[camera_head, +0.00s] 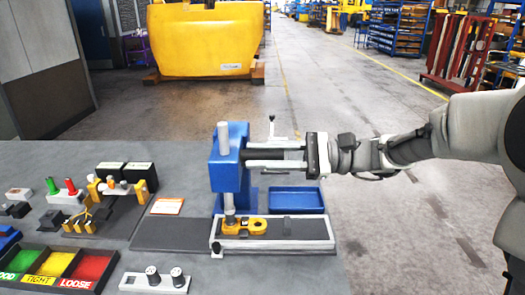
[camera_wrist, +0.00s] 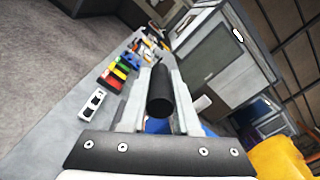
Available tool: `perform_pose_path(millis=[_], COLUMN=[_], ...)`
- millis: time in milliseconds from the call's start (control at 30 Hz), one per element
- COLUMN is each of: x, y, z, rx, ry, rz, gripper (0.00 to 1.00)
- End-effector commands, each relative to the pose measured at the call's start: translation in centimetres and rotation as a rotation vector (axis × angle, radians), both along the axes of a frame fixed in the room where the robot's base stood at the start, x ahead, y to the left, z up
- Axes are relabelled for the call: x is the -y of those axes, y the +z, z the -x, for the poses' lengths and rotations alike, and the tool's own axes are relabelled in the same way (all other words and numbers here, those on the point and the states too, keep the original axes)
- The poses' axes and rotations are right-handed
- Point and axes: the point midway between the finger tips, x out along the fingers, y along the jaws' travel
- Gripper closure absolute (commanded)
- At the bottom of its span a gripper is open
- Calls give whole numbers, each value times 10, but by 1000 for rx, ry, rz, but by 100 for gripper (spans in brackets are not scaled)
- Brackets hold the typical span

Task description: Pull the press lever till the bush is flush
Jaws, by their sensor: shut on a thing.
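The blue press (camera_head: 229,165) stands on the bench with a grey ram (camera_head: 229,200) pointing down. The ram's lower end is at the left part of a yellow casting (camera_head: 258,226) lying in a pale fixture (camera_head: 290,232). A hole shows in the casting's right part. I cannot make out the bush or tell whether it is flush. My gripper (camera_head: 252,154) reaches in from the right, level with the press head. Its two fingers are shut on the black lever grip (camera_wrist: 160,100), which lies between them in the wrist view and points toward the palm.
A blue tray (camera_head: 297,199) sits behind the fixture. Left of the press are a card (camera_head: 168,206), small fixtures and a sorting tray with green, yellow and red bins (camera_head: 57,264). A pale gauge block (camera_head: 155,281) lies in front. The floor right of the bench is open.

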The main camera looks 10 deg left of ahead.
Motion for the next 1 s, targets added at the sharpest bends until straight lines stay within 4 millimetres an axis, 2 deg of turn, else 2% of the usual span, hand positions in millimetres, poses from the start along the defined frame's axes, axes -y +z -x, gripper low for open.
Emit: perform_pose_path(millis=[33, 200, 800, 833, 1000], x=[2, 3, 4, 4, 4], y=[-12, -21, -31, -31, -30], z=[4, 11, 15, 15, 15], rx=[17, 11, 2, 1, 4], ry=[-1, 0, 1, 1, 1], rz=[-1, 1, 4, 5, 4], gripper=[100, 100, 100, 68, 40])
